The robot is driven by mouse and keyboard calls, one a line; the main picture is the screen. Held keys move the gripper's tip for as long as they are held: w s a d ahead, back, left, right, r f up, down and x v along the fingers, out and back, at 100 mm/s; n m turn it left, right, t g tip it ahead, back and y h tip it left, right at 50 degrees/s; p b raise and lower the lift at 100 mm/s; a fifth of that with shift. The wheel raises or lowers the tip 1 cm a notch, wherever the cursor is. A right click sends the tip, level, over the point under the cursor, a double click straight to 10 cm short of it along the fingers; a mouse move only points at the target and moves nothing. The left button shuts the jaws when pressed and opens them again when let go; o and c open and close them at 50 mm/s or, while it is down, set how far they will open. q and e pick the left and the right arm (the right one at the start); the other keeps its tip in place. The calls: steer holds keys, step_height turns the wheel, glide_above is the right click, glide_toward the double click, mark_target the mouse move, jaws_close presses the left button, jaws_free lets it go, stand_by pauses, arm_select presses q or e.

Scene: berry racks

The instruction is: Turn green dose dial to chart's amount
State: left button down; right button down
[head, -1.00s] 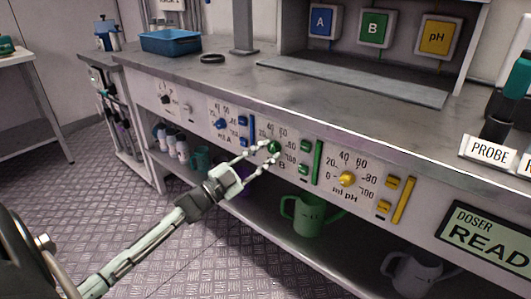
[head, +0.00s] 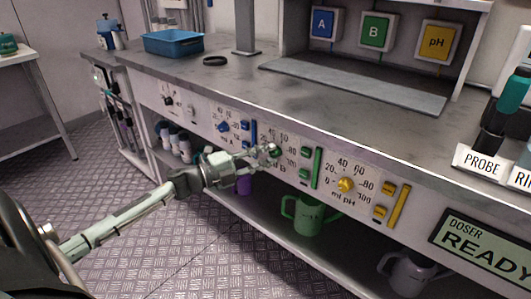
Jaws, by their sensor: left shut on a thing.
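The green dose dial (head: 276,150) is on the bench's front panel, between the blue dial (head: 223,126) and the yellow dial (head: 346,184). My left gripper (head: 266,153) reaches it from the left and is shut on it. The fingers cover much of the dial and part of its scale, so its pointer cannot be read. Green buttons and a green bar (head: 317,167) sit just right of it. The doser display (head: 485,248) at the lower right reads "READY". No chart with amounts can be made out. My right gripper is not in view.
A blue tray (head: 173,43) and a black ring (head: 215,61) lie on the bench top. Signs A, B and pH hang at the back. The floor at left is clear.

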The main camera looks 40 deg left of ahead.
arm_select(q)
steer(key=shift+w+r+m, duration=0.15)
steer(key=shift+r+m, duration=0.15)
steer(key=shift+m, duration=0.1)
steer(key=c, duration=1.5)
jaws_free()
steer(key=shift+c, duration=0.2)
steer(key=o, duration=0.3)
steer(key=shift+f, duration=0.15)
